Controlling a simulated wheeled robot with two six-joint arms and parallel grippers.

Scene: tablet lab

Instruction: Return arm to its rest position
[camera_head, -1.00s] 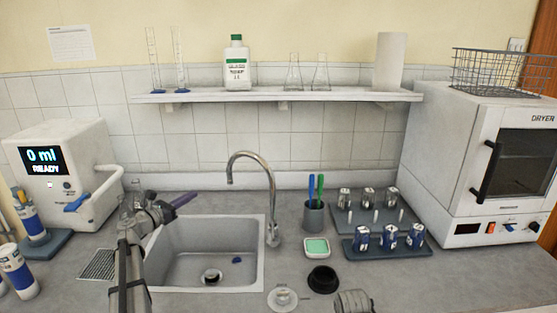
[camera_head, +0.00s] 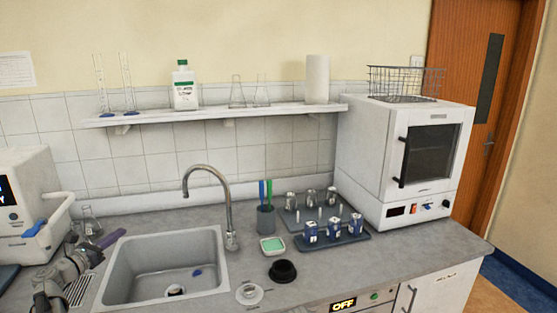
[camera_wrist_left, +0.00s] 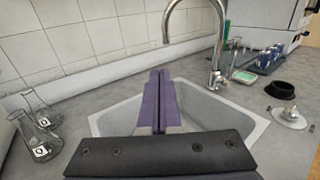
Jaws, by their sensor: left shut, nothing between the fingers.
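My left gripper (camera_head: 110,240) is at the left edge of the sink (camera_head: 216,262) in the head view, with its arm coming in from the lower left. In the left wrist view its two purple fingers (camera_wrist_left: 160,100) lie together, shut and empty, pointing over the sink basin toward the faucet. The fingers hold nothing. My right gripper is in neither view now.
A curved faucet (camera_head: 228,200) stands behind the sink. Flasks (camera_wrist_left: 38,132) stand left of the gripper. A pen cup (camera_head: 266,220), green sponge dish (camera_head: 272,246), black ring (camera_head: 283,271) and tray of jars (camera_head: 348,238) lie right of the sink. A dryer (camera_head: 360,150) stands far right.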

